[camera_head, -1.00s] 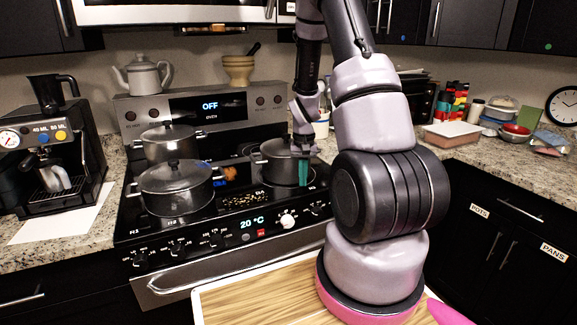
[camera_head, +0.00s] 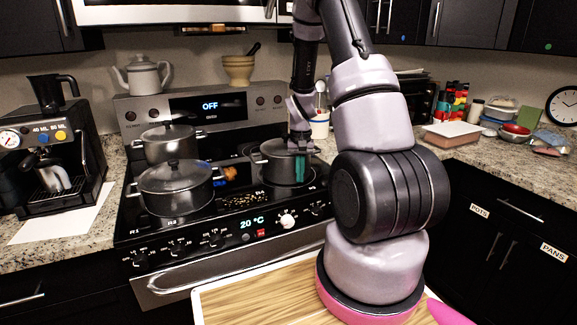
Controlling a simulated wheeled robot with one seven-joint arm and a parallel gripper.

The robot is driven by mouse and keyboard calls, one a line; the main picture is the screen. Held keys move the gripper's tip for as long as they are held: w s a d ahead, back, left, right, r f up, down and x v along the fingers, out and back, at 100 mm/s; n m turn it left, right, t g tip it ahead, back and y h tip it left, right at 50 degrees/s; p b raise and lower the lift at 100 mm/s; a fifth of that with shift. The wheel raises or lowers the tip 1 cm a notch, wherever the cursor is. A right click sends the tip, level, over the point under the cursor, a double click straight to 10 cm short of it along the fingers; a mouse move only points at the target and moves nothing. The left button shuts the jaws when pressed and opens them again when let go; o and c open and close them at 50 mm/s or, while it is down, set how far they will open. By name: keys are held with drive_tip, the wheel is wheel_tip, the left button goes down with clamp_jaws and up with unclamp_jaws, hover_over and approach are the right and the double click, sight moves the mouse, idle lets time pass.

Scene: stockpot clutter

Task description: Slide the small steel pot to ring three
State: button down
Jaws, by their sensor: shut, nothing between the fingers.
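Three lidded steel pots are on the black cooktop (camera_head: 205,212). One pot (camera_head: 275,168) is at the right, one (camera_head: 166,150) at the back left and a wider one (camera_head: 172,198) at the front left. I cannot tell for sure which is the task's small pot; the right one looks fairly small. My gripper (camera_head: 300,176) points down with its teal fingers shut and empty. It overlaps the right side of the right pot in view; I cannot tell whether it touches. The ring markings are too small to read surely, and pots cover some rings.
Dark scattered bits (camera_head: 243,199) and a small orange item (camera_head: 230,173) lie on the cooktop between the pots. A white kettle (camera_head: 143,75) and a mortar (camera_head: 238,70) stand on the stove's back panel. A coffee machine (camera_head: 50,160) stands left.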

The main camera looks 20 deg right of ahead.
drive_tip(key=shift+w+a, duration=0.15)
drive_tip(key=shift+w, duration=4.1)
drive_tip(key=shift+w+a, duration=0.15)
drive_tip(key=shift+w, duration=4.15)
drive_tip(key=shift+w+a, duration=0.15)
drive_tip(key=shift+w, duration=4.1)
drive_tip(key=shift+s+d, duration=0.1)
drive_tip(key=shift+s, duration=2.45)
drive_tip(key=shift+r, duration=0.1)
wheel_tip(320, 180, up, 10)
